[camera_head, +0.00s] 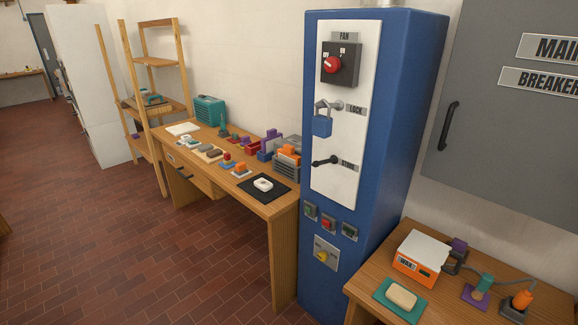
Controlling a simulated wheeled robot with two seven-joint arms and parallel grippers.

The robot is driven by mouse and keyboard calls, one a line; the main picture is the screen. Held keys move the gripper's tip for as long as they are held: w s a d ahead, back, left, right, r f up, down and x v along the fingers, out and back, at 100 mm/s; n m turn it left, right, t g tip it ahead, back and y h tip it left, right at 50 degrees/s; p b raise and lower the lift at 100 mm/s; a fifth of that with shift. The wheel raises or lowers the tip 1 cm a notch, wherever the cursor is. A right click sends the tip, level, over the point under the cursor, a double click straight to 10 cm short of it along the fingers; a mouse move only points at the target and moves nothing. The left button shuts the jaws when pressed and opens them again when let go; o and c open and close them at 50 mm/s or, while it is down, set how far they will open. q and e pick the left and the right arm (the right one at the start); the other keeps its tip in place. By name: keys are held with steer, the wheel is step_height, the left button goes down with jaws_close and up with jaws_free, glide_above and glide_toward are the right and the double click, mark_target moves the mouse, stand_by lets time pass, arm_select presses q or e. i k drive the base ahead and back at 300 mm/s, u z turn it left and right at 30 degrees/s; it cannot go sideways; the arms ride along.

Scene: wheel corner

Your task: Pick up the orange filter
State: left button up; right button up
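Several orange things show, and I cannot tell for sure which is the filter. Orange pieces (289,150) sit in or on a grey crate (287,171) at the right end of the long wooden table. A small orange-topped block (240,168) stands near that table's front edge. On the right table, an orange cone-like piece (523,299) stands on a dark base at the right. An orange and white box (421,257) with a small display stands at the back left of that table. Neither of my grippers is in view.
The tall blue cabinet (384,150) stands between the long table (275,206) and the right table (364,293). A teal mat (381,293) with a pale block, and a green piece (484,283) on a purple base, are on the right table. The brick floor (120,235) at left is clear.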

mark_target(287, 154)
steer(key=u, duration=1.3)
steer(key=i, duration=2.45)
steer(key=z, duration=3.25)
